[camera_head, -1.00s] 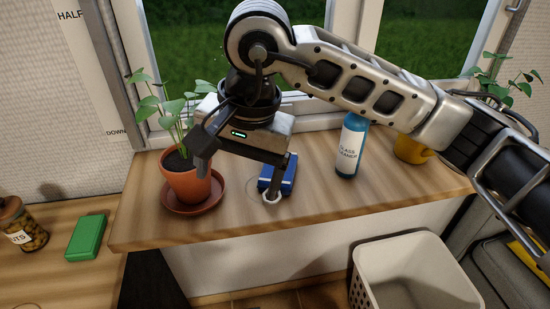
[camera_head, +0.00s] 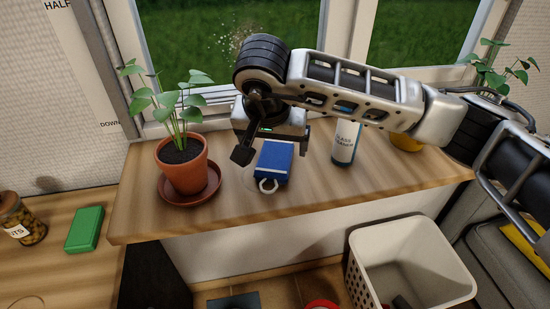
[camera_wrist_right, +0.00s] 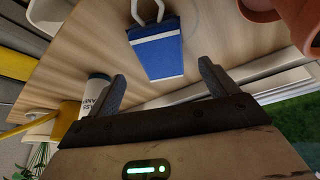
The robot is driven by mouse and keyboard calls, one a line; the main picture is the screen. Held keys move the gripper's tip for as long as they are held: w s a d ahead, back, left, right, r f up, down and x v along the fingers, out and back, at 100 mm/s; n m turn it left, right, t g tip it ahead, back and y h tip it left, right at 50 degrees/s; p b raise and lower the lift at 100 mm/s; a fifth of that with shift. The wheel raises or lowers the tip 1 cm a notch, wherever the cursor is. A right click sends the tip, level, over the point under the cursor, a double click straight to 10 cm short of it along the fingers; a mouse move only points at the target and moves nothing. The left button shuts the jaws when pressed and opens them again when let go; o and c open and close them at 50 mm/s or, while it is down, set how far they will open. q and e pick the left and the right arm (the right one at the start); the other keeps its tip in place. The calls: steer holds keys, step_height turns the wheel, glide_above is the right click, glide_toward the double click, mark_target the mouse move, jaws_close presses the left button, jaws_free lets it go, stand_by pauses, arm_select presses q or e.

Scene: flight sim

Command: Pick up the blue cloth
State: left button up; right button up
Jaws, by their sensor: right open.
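The blue cloth (camera_head: 273,164) lies folded on the wooden window sill, with a white stripe and a pale ring at its near end. It also shows in the right wrist view (camera_wrist_right: 158,50), just beyond the fingertips. My right gripper (camera_head: 273,149) is open and empty, over the window-side end of the cloth, with one finger to each side in the picture. My left gripper is not in view.
A potted plant (camera_head: 182,165) on a saucer stands left of the cloth. A white basket (camera_head: 413,255) is below the sill. A green block (camera_head: 84,229) and a jar (camera_head: 20,218) are at left.

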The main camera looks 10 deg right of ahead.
mark_target(275, 156)
steer(key=p+x, duration=0.1)
steer(key=x, duration=0.4)
steer(key=shift+a, duration=0.1)
steer(key=c, duration=1.1)
steer(key=shift+o, duration=0.2)
steer(key=shift+r, duration=0.15)
